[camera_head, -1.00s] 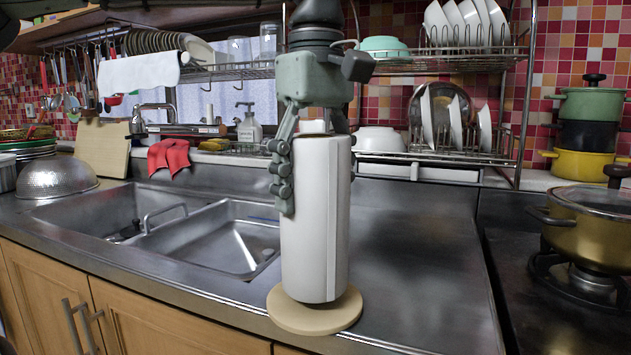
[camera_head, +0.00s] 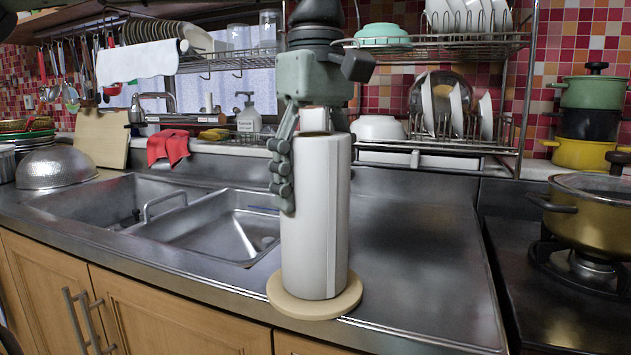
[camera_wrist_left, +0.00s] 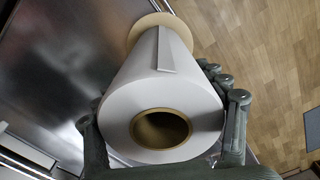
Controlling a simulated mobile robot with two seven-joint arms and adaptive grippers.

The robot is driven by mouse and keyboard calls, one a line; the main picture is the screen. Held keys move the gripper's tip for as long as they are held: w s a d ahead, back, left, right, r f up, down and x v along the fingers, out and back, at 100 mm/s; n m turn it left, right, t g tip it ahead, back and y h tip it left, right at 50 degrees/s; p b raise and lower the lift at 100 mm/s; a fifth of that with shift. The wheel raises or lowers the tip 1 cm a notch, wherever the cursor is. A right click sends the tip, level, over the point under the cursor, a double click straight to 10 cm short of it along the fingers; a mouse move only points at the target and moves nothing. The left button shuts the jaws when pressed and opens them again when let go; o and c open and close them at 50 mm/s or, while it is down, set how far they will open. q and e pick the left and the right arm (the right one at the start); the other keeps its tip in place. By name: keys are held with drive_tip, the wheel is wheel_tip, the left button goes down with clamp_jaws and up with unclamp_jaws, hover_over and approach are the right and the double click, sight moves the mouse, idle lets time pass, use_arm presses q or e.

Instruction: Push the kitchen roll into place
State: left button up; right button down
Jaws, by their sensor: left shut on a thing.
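The white kitchen roll (camera_head: 316,220) stands upright on a round beige base (camera_head: 314,302) at the front edge of the steel counter. My left gripper (camera_head: 308,165) comes from above and is shut around the upper part of the roll. One finger shows along the roll's left side; the other is mostly hidden behind it. In the left wrist view the roll (camera_wrist_left: 160,90) lies between the fingers of my left gripper (camera_wrist_left: 165,125), with its brown core facing the camera. The beige base (camera_wrist_left: 155,28) shows at its far end. My right gripper is not in view.
A sink (camera_head: 205,222) is to the left of the roll. Bare steel counter (camera_head: 415,250) lies to the right, then a stove with a yellow pot (camera_head: 590,215). A dish rack (camera_head: 430,150) stands behind. The counter's front edge is close to the base.

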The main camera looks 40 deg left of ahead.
use_arm(q)
drive_tip(key=o, duration=1.3)
drive_tip(key=shift+r, duration=0.1)
wheel_tip(320, 180, up, 12)
drive_tip(key=shift+f, duration=0.1)
